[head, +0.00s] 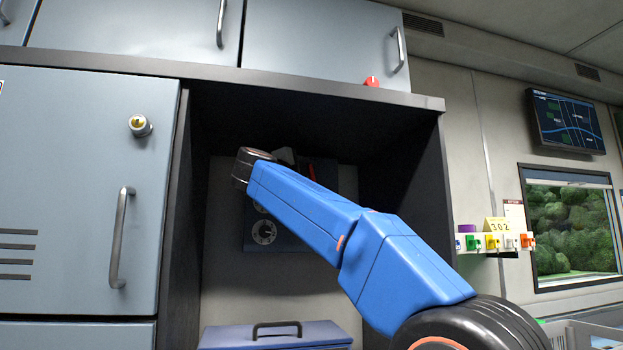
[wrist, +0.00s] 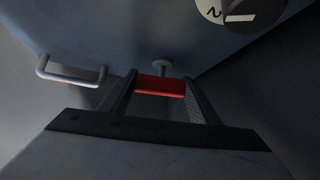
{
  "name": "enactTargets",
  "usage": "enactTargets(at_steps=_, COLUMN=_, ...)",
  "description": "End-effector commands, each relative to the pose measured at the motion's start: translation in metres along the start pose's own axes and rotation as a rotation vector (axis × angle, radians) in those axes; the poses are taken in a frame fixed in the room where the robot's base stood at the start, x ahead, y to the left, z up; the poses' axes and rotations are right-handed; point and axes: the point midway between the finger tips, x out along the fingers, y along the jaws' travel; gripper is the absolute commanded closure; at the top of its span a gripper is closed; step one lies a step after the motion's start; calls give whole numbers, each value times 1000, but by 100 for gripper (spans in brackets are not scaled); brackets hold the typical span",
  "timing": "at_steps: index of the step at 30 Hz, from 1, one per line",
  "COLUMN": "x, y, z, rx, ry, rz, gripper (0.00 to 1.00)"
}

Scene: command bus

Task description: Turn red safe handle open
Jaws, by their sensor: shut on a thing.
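The dark blue safe (head: 288,238) sits on the back wall of the open alcove, largely covered by my blue arm in the head view. Its front (wrist: 130,30) fills the top of the wrist view. The red handle (wrist: 160,87) is a short bar on a round grey stem, lying about level across the wrist view. My gripper (wrist: 160,92) is shut on it, with one finger at each end of the red bar. In the head view a thin red strip (head: 312,172), probably the handle, shows just above my arm; the fingers are mostly hidden there.
A numbered dial (wrist: 240,10) and a grey pull bar (wrist: 72,76) are on the safe front near the handle. The dark alcove walls (head: 425,190) stand close around my arm. A blue case (head: 230,338) with a black handle lies below.

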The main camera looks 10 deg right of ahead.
Motion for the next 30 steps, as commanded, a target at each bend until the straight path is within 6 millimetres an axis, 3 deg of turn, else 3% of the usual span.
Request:
enactTargets(at_steps=12, x=1, y=1, z=0, rx=132, ry=3, rz=133, gripper=66)
enactTargets(at_steps=29, x=1, y=1, z=0, rx=148, ry=3, rz=150, gripper=66)
enactTargets(at_steps=30, x=1, y=1, z=0, rx=148, ry=3, rz=150, gripper=34)
